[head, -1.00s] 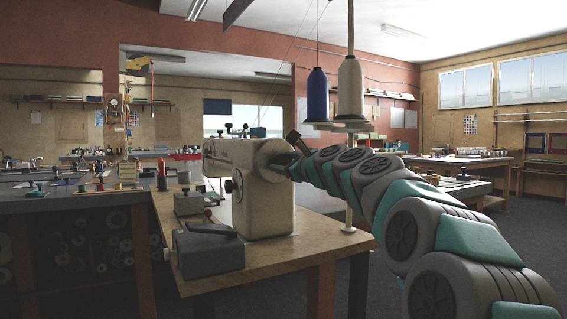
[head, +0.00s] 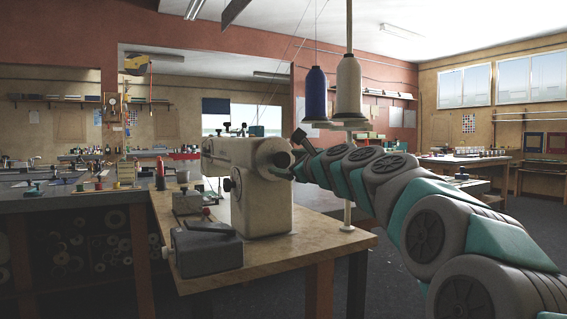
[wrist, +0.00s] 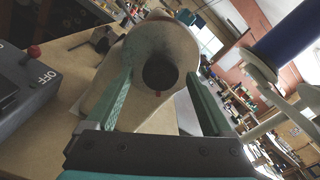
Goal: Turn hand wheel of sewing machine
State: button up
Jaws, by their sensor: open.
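The cream sewing machine (head: 262,208) stands upright on a wooden table. Its dark round hand wheel (head: 283,160) is at the right end of the upper arm. In the wrist view the hand wheel (wrist: 160,71) is a dark disc on the rounded cream end, with a small red mark near its lower rim. My gripper (wrist: 158,74) is open, with one green finger on each side of the disc. Contact with the disc cannot be told. In the head view my gripper (head: 294,169) is small and dark beside the wheel, its fingers partly hidden.
A grey box (head: 207,250) sits at the table's front left; a grey box marked OFF (wrist: 38,85) with a red knob shows in the wrist view. Blue (head: 316,95) and white (head: 348,88) thread cones stand behind the wheel. Bare table (head: 325,238) lies right of the machine.

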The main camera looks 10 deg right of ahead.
jog(key=v, duration=0.5)
jog(key=shift+s, duration=0.15)
jog(key=n+b, duration=0.8)
jog(key=n, duration=2.1)
jog(key=shift+x, duration=3.9)
